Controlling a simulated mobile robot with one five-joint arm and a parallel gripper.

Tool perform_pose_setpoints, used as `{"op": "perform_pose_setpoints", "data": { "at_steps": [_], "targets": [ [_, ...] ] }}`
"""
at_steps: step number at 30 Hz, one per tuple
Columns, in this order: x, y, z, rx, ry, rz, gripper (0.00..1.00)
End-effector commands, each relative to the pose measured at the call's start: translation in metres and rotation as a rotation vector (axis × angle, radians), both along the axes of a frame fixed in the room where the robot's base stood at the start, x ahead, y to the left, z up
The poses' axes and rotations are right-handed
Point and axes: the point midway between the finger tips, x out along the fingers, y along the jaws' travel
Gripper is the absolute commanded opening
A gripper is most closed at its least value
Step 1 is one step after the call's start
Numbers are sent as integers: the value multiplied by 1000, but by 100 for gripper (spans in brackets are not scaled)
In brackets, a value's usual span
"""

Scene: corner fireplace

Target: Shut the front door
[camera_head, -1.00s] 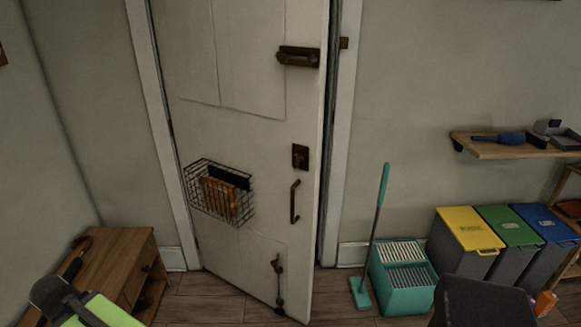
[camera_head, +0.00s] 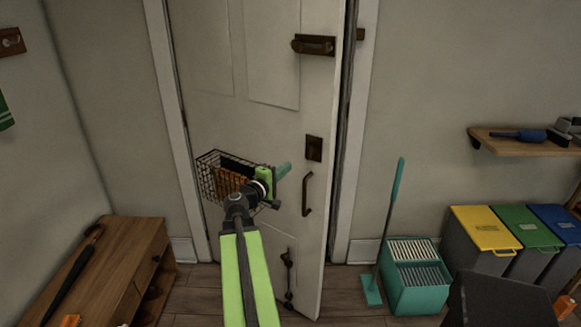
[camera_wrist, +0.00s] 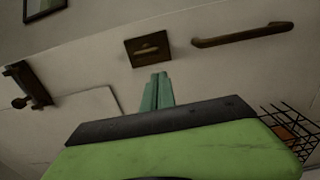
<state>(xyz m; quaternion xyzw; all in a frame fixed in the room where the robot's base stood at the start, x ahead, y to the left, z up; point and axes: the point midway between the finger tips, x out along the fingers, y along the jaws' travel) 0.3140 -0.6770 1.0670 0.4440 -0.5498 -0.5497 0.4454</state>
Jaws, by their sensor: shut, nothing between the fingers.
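The white front door (camera_head: 268,125) stands slightly ajar into the room, with a dark gap along its right edge by the frame. It carries a bolt (camera_head: 313,45) near the top, a dark lock plate (camera_head: 314,148) and a bar handle (camera_head: 307,194). The wrist view shows the lock plate (camera_wrist: 149,49), the handle (camera_wrist: 243,34) and the bolt (camera_wrist: 28,86). My gripper (camera_head: 284,170) is shut and empty, in front of the door, left of the handle. Its teal fingers show in the wrist view (camera_wrist: 157,92), pointing towards the door. I cannot tell whether they touch it.
A wire basket (camera_head: 222,180) hangs on the door, partly behind my arm. A wooden cabinet (camera_head: 115,262) with an umbrella stands at left. A mop (camera_head: 389,230), a teal bucket (camera_head: 413,290) and several bins (camera_head: 484,240) stand at right. Floor before the door is clear.

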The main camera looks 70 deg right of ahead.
Motion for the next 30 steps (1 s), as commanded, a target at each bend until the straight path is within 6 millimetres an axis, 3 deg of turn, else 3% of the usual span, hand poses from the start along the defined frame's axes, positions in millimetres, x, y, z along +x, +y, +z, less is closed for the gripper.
{"op": "perform_pose_setpoints", "data": {
  "at_steps": [9, 15, 21, 30],
  "targets": [
    [-14, -72, 0, 1, -1, -3, 0],
    [-22, -104, 0, 1, -1, -2, 0],
    [-25, -116, 0, 1, -1, -2, 0],
    [-26, -116, 0, 1, -1, -2, 0]
  ]
}}
